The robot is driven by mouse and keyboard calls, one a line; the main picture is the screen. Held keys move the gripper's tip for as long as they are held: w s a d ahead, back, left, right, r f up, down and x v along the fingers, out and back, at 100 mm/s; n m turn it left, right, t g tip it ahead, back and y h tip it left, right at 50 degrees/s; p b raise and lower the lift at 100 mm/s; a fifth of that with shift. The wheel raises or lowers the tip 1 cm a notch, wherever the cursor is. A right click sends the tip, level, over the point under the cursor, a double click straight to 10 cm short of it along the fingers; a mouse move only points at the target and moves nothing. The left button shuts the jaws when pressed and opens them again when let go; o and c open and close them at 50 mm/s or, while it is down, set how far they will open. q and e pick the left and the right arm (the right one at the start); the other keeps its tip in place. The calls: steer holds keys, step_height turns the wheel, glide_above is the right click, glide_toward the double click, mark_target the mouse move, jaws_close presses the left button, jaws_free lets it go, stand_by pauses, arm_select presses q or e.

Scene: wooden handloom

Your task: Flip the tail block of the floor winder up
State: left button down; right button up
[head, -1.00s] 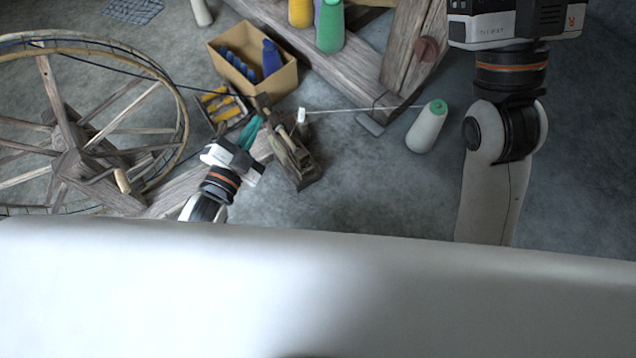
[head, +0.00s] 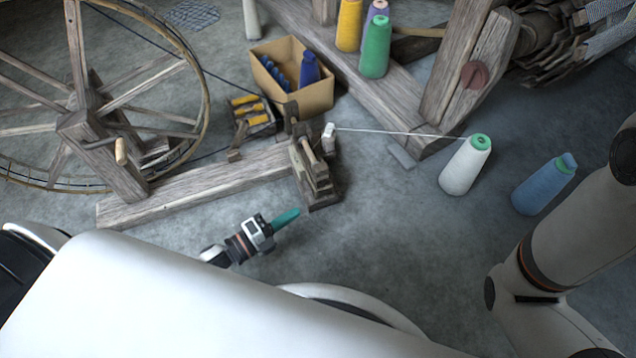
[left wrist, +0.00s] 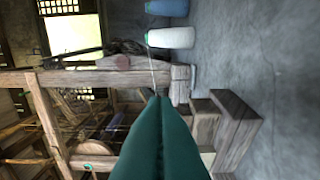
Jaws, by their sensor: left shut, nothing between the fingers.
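The floor winder's tail block (head: 316,180) is a dark, stepped wooden block at the right end of the winder's low beam (head: 200,187). A white bobbin (head: 329,136) sits at its top, with a thread running right to a white cone. My left gripper (head: 296,212) has its teal fingers shut and empty, over the floor on the near side of the block and apart from it in the head view. In the left wrist view the shut fingers (left wrist: 157,100) point forward, with stepped wooden pieces (left wrist: 235,120) to their right. My right gripper is out of view.
The spoked wheel (head: 110,100) stands at the left. A cardboard box (head: 310,98) and a small tray with yellow-handled items (head: 250,118) lie behind the beam. Floor between block and cones is mostly clear.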

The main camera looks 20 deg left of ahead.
mark_target(320, 170)
arm_select(q)
steer(key=shift+w, duration=0.15)
steer(key=w+d+b, duration=0.3)
steer(key=w+b, duration=0.4)
steer(key=w, duration=0.4)
steer(key=shift+b, duration=0.35)
steer(key=shift+a+r, duration=0.1)
